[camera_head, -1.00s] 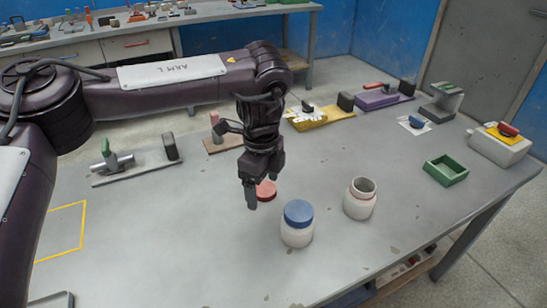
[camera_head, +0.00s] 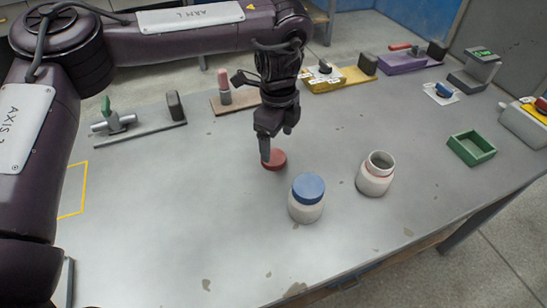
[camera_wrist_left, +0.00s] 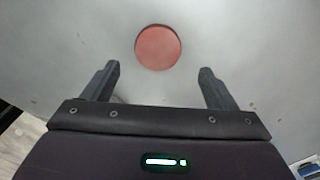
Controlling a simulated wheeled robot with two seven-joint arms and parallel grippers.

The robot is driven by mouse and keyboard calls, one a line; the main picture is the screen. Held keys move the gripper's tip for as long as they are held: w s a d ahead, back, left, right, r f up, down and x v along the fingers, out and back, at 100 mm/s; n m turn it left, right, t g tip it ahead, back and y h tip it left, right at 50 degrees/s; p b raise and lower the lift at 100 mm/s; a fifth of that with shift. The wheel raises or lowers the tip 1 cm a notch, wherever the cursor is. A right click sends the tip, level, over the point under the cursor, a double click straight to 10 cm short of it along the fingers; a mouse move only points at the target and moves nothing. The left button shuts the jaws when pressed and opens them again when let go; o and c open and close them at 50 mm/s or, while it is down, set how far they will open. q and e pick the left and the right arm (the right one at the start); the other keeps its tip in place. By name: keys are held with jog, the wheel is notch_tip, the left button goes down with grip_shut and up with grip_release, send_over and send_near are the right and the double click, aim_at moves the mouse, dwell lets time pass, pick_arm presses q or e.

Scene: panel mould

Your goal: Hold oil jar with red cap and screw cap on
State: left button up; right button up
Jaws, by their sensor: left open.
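A red cap (camera_head: 275,160) lies flat on the grey table, and it also shows in the left wrist view (camera_wrist_left: 158,47). My left gripper (camera_head: 275,150) points down over the table by the cap, partly in front of it in the head view. In the left wrist view its fingers (camera_wrist_left: 158,85) are apart with nothing between them, and the cap lies just beyond the fingertips. An open white jar with a reddish ring at its neck (camera_head: 374,178) stands upright to the right. A white jar with a blue cap (camera_head: 306,202) stands between them, nearer the front. My right gripper is not in view.
A green tray (camera_head: 471,147) lies at the right. Along the back are a valve on a plate (camera_head: 115,125), a yellow fixture (camera_head: 340,80) and a purple fixture (camera_head: 410,62). The table's left and front middle are clear.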

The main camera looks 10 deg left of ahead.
aim_at(275, 157)
pick_arm(q)
jog(key=f, duration=0.5)
jog(key=shift+s+a, duration=0.15)
jog(key=shift+a, duration=0.05)
jog(key=c, duration=1.1)
